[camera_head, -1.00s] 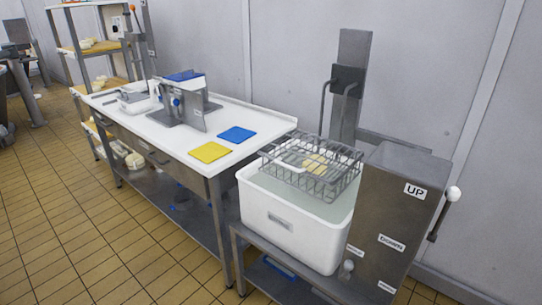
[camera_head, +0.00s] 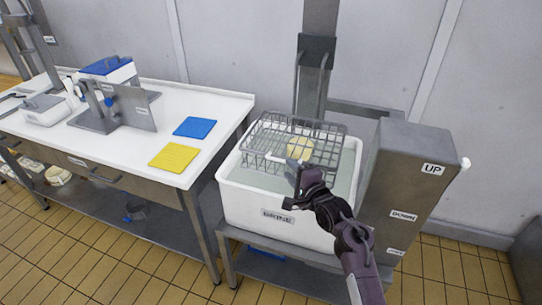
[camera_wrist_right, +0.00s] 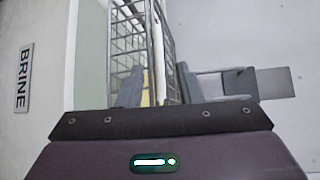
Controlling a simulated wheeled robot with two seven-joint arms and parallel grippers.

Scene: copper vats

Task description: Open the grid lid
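A wire basket (camera_head: 258,160) with a grid lid (camera_head: 275,135) on top sits over a white brine vat (camera_head: 272,213). The lid looks shut, lying flat across the basket. A pale yellow block (camera_head: 300,149) shows through the wires. My right gripper (camera_head: 296,180) is at the basket's near side, above the vat's front rim. In the right wrist view its two grey fingers (camera_wrist_right: 158,88) stand apart, with basket wires and some yellow visible between them. Whether a finger touches the lid cannot be told. My left gripper is not in view.
A grey lift box (camera_head: 405,185) with UP and DOWN labels stands right of the vat, and a lift column (camera_head: 317,75) behind it. Left is a white table (camera_head: 225,105) with a yellow mat (camera_head: 174,156) and a blue mat (camera_head: 195,127).

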